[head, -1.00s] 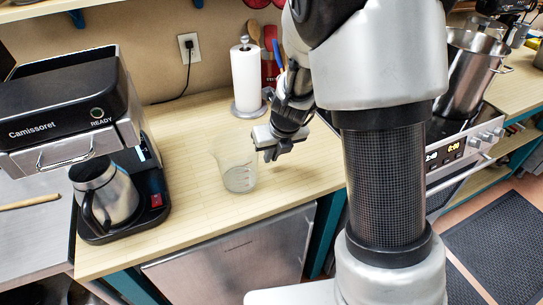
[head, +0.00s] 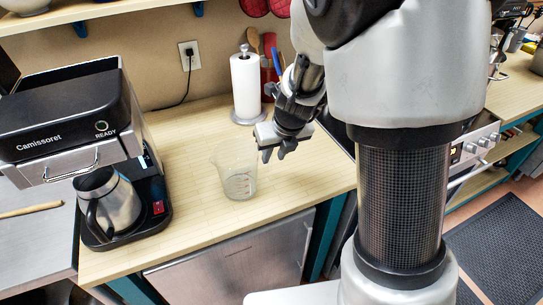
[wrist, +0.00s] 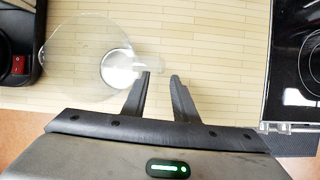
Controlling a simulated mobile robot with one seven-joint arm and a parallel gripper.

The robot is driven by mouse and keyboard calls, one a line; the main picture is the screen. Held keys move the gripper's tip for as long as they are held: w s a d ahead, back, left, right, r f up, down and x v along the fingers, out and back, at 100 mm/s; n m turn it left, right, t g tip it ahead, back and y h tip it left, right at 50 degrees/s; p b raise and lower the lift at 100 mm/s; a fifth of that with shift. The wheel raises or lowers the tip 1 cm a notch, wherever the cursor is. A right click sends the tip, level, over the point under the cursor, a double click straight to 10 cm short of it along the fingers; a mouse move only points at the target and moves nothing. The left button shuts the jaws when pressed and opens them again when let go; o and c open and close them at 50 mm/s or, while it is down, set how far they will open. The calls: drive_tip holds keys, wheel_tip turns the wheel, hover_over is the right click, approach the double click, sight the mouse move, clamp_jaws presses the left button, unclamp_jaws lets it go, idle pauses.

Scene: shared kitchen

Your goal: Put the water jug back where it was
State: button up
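The water jug (head: 237,178) is a clear measuring jug with markings, upright on the wooden counter (head: 205,215) to the right of the coffee machine. In the wrist view the jug (wrist: 72,62) is at upper left, seen from above, with its handle side towards my fingers. My gripper (head: 271,153) is just right of the jug in the head view.
The coffee machine (head: 75,115) with a steel carafe (head: 108,203) stands left of the jug. A paper towel roll (head: 246,85) stands behind my gripper. A dark cooktop (wrist: 293,65) is at right in the wrist view. The counter in front of the jug is clear.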

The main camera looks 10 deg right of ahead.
drive_tip(key=s+r+n+y+p, duration=0.1)
drive_tip(key=s+r+n, duration=0.35)
drive_tip(key=r, duration=0.25)
drive_tip(key=s+r+n+p, duration=0.1)
drive_tip(key=s+r+n, duration=0.3)
drive_tip(key=r+n, duration=0.25)
drive_tip(key=s+d+r+n+h, duration=0.1)
drive_tip(key=s+d+r+n, duration=0.1)
drive_tip(key=s+r+n, duration=0.2)
drive_tip(key=s+d+r+n+t+h, duration=0.1)
drive_tip(key=s+r+n, duration=0.3)
drive_tip(key=s+n, duration=0.6)
drive_tip(key=d+n, duration=0.1)
drive_tip(key=n, duration=0.7)
drive_tip(key=shift+d+n, duration=0.3)
drive_tip(key=shift+d, duration=0.1)
